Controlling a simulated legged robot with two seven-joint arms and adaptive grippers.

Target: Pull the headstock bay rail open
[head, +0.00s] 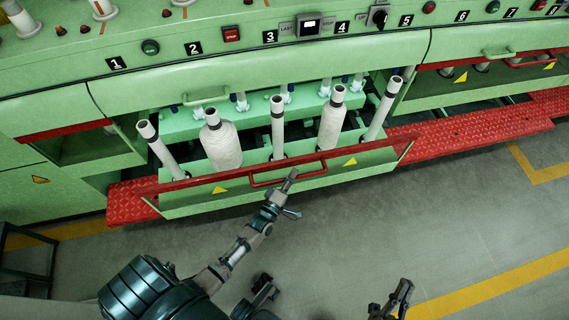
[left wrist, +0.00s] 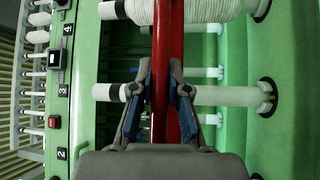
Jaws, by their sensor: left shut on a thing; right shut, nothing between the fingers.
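The headstock bay rail is a green front panel with a red top edge (head: 212,179) and yellow triangles. It stands out from the machine, in front of several bobbins. Its red handle (head: 262,184) is at the middle. My left gripper (head: 288,184) is shut on this handle. In the left wrist view, the red bar (left wrist: 160,112) runs between the two fingers (left wrist: 161,97), with another red strip close beside it. The exact finger contact is partly hidden. My right gripper (head: 400,294) is shut and empty, low over the floor, away from the rail.
Behind the rail stand bare tubes and white-wound bobbins (head: 221,147). Red tread plates (head: 470,127) flank the bay at floor level. A numbered button panel (head: 232,34) runs above. The grey floor (head: 350,230) in front is clear, with yellow lines (head: 500,280).

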